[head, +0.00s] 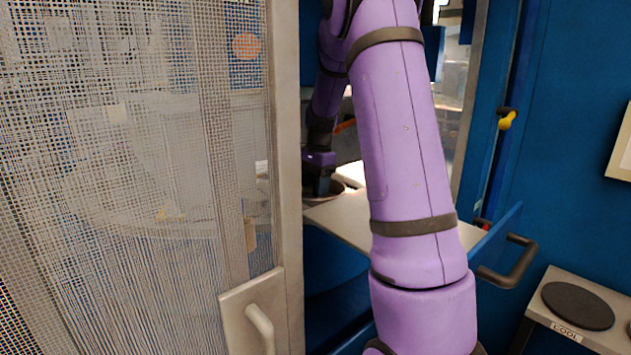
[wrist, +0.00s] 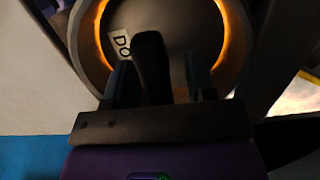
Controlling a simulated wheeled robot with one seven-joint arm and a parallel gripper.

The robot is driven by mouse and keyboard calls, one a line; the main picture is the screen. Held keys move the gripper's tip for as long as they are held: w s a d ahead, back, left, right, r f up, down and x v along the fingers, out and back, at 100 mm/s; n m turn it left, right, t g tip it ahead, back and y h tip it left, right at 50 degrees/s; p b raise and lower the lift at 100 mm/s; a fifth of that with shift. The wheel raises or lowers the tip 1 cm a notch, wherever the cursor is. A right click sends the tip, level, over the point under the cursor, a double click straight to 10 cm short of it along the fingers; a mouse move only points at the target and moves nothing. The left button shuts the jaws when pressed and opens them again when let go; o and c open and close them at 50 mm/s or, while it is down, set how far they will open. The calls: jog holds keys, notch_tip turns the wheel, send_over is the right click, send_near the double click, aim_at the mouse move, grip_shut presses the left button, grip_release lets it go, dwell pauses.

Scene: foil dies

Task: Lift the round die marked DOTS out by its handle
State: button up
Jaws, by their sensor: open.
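The round die (wrist: 185,22) is a dark disc in the wrist view, with a glowing orange ring around it. A white label (wrist: 122,42) on it shows the letters "DO"; the rest is hidden behind its dark upright handle (wrist: 152,62). My gripper (wrist: 160,70) is open, one finger on each side of the handle, with a visible gap on the right. I cannot tell whether the left finger touches it. In the head view my gripper (head: 319,184) is small and dark, low at the far end of my arm; the die is mostly hidden there.
A wire mesh door (head: 130,150) with a pale handle (head: 260,328) fills the left. A pale worktop (head: 345,215) lies beyond the opening. A blue panel with a dark handle (head: 510,262) stands to the right, near a stand marked COOL (head: 567,331) bearing a dark round plate (head: 577,305).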

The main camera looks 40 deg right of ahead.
jog(key=shift+c, duration=0.2)
grip_shut()
jog(key=shift+r, duration=0.15)
dwell(1.1)
notch_tip(320, 180, up, 17)
dwell(3.3)
dwell(0.4)
